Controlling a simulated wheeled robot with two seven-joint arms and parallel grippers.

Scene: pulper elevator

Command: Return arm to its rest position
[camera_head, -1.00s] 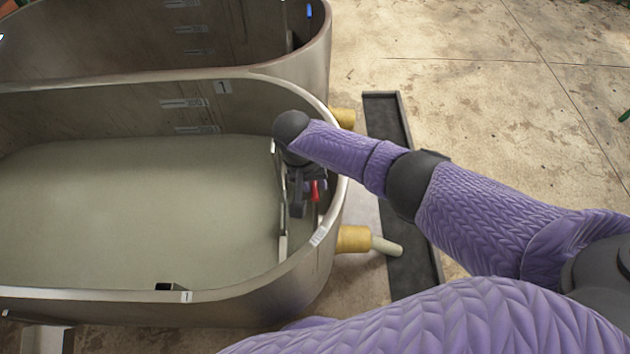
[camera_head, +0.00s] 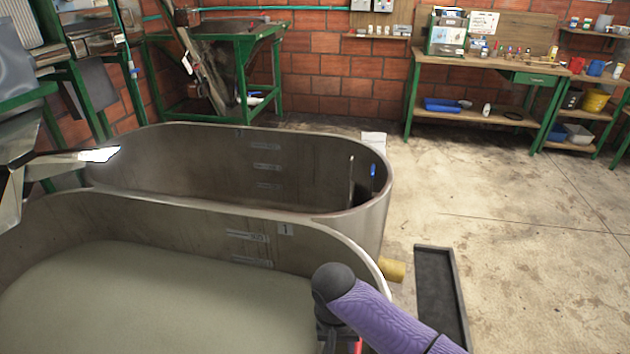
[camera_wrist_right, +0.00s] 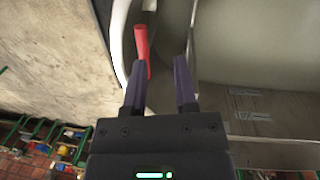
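My right arm, in a purple sleeve with a dark wrist, reaches in from the lower right in the head view over the near tank's right end. Its gripper (camera_head: 335,335) hangs below the wrist and is cut off by the bottom edge. In the right wrist view the two fingers of the right gripper (camera_wrist_right: 160,68) stand apart, with nothing clearly held between them. A red handle (camera_wrist_right: 141,42) lies just past the left finger; whether they touch I cannot tell.
The near tank (camera_head: 330,236) holds a pale greenish-grey content. A second tank (camera_head: 374,218) stands behind it, looking empty. A dark narrow tray (camera_head: 437,290) lies on the floor to the right. A workbench (camera_head: 490,65) stands at the back wall.

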